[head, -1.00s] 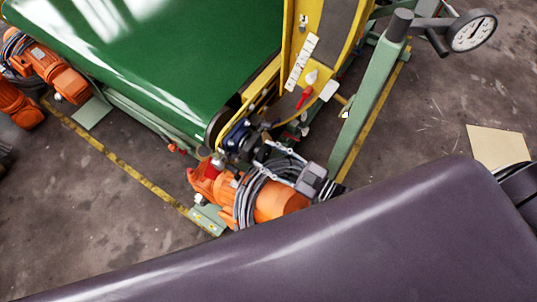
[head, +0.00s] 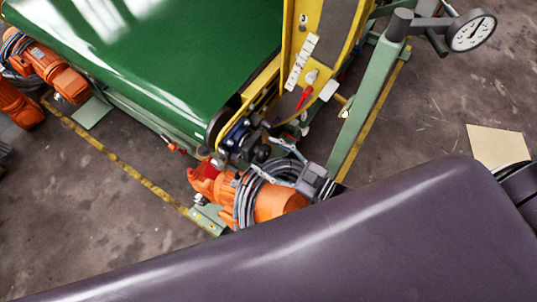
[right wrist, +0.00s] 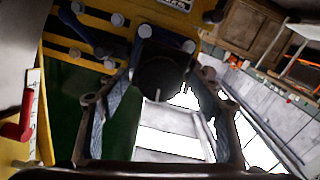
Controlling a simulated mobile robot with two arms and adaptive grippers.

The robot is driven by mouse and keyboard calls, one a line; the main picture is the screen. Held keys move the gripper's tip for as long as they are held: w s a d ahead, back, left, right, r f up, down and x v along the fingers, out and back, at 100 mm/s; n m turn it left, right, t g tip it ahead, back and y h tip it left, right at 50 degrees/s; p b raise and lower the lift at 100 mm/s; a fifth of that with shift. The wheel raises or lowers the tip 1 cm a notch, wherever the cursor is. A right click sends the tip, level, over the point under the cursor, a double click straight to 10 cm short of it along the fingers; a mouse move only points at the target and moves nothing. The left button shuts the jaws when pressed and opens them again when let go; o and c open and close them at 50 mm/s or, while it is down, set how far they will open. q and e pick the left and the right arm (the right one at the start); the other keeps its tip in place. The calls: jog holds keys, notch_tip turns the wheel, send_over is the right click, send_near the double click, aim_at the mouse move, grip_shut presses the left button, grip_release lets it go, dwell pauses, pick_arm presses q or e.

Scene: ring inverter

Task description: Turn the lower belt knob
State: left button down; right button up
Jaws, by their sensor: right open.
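A round black knob (right wrist: 160,76) with a pale mark on its face shows in the middle of the right wrist view, in front of the yellow machine frame (right wrist: 100,62). My right gripper (right wrist: 164,84) is open, with one finger on each side of this knob. I cannot tell whether the fingers touch it. In the head view my right gripper (head: 265,158) is small, at the lower end of the yellow frame, beside the knob (head: 261,153). My purple arm hides part of the area below it. My left gripper is not in view.
The green belt (head: 170,60) is to the left. A red lever (head: 304,97) and a white scale (head: 301,62) are on the yellow frame.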

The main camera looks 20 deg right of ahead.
jog(key=shift+s, duration=0.1)
jog(key=shift+s+d, duration=0.2)
jog(key=v, duration=1.1)
jog(key=shift+d, duration=0.2)
jog(key=shift+s, duration=0.1)
